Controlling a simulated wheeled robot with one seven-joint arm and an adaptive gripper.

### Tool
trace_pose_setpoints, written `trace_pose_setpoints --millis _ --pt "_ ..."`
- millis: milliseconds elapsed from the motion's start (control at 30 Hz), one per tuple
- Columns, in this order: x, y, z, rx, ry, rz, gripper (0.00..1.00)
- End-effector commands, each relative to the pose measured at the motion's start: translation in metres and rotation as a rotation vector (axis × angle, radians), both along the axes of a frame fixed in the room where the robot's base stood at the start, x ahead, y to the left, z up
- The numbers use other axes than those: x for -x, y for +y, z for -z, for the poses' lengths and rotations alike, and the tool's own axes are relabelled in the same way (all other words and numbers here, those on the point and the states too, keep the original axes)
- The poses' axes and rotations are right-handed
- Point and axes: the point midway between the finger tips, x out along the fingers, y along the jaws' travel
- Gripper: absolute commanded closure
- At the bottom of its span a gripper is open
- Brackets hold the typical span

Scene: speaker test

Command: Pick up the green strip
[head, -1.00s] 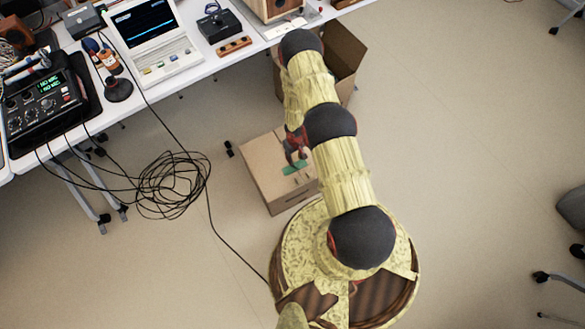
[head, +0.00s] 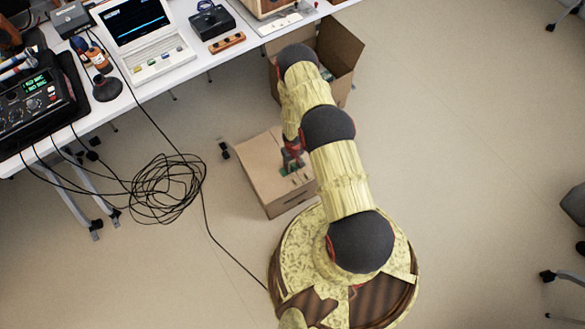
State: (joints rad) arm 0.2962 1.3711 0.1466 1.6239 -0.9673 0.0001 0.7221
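The green strip (head: 285,171) shows as a small patch at the top of a closed cardboard box (head: 262,165) on the floor. Most of it is hidden by my gripper and arm. My gripper (head: 291,161) hangs over the right part of this box, right at the strip. Its fingers are small and dark here, and I cannot tell whether they are open or shut, or whether they touch the strip.
An open cardboard box (head: 341,56) stands behind my arm. A white table (head: 190,75) with a laptop (head: 148,38) and audio gear (head: 35,100) runs along the upper left. Black cables (head: 165,188) lie coiled at left. The floor at right (head: 460,150) is mostly clear.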

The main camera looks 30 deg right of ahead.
Motion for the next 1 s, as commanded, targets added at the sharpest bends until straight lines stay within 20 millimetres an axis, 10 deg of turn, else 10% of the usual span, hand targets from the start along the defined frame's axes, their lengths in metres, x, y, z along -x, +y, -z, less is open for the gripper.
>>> trace_pose_setpoints --millis 633,1000 --pt "-0.0003 -0.0001 -0.0008 0.000 0.000 0.000 0.99" --pt "-0.0008 -0.0002 -0.0045 0.000 -0.001 0.000 1.00"
